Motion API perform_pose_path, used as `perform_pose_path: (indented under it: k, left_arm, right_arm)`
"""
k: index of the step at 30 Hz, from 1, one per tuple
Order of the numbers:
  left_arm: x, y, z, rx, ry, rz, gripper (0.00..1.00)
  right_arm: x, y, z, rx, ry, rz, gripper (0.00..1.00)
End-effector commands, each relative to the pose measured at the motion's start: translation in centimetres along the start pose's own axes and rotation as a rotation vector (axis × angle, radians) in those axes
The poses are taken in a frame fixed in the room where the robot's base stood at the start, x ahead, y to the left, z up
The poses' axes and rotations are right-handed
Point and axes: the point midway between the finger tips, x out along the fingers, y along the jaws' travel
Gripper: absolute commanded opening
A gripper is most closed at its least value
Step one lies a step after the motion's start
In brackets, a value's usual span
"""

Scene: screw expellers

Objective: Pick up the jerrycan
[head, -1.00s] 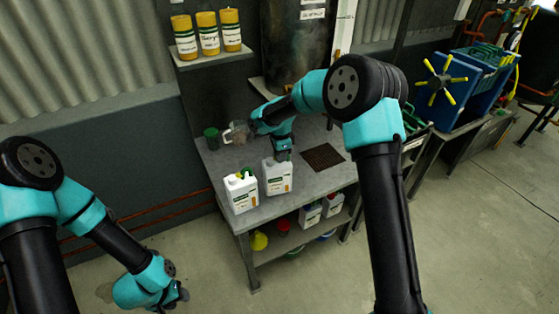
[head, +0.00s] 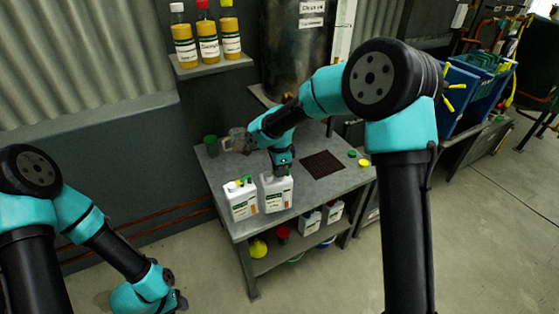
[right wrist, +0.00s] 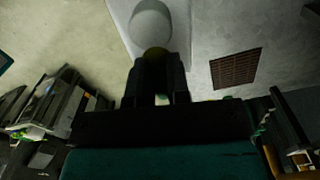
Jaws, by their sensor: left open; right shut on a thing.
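Two white jerrycans with labels stand side by side on the grey workbench (head: 335,190) in the head view. The left jerrycan (head: 241,203) has green and yellow on top. My right gripper (head: 281,172) is at the top of the right jerrycan (head: 278,195) and shut on it. Its fingers hide the grasped part. Whether this jerrycan's base touches the bench is hard to tell. In the right wrist view the fingers (right wrist: 155,75) are close together, with a pale rounded shape beyond them. My left gripper (head: 178,303) is open and empty, low at the left, away from the bench.
A dark grate (head: 321,164) lies on the bench, with a green cap (head: 352,153) and a yellow cap (head: 364,163) to its right. A clear jug (head: 236,140) and green cup (head: 211,146) stand at the back left. More containers sit on the lower shelf.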

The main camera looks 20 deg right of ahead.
Motion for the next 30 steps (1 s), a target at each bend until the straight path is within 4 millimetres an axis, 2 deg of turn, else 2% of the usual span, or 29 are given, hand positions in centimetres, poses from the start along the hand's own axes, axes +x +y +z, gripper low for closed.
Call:
perform_pose_path:
  k: [1, 6, 12, 18, 30]
  left_arm:
    - [0.0, 0.0, 0.0, 0.000, 0.000, 0.000, 0.43]
    - [0.0, 0.0, 0.0, 0.000, 0.000, 0.000, 0.43]
    - [0.0, 0.0, 0.0, 0.000, 0.000, 0.000, 0.43]
    - [0.0, 0.0, 0.0, 0.000, 0.000, 0.000, 0.43]
    - [0.0, 0.0, 0.0, 0.000, 0.000, 0.000, 0.43]
  right_arm:
    - [-0.2, 1.3, 0.3, -0.002, 0.000, 0.000, 0.00]
    - [-0.6, 4.7, 1.4, -0.002, 0.000, -0.002, 0.00]
    - [-0.7, 7.4, 2.2, -0.001, 0.000, -0.001, 0.00]
    - [-0.8, 8.2, 2.4, 0.000, 0.000, -0.001, 0.00]
    - [-0.8, 8.2, 2.4, 0.001, 0.000, -0.001, 0.00]
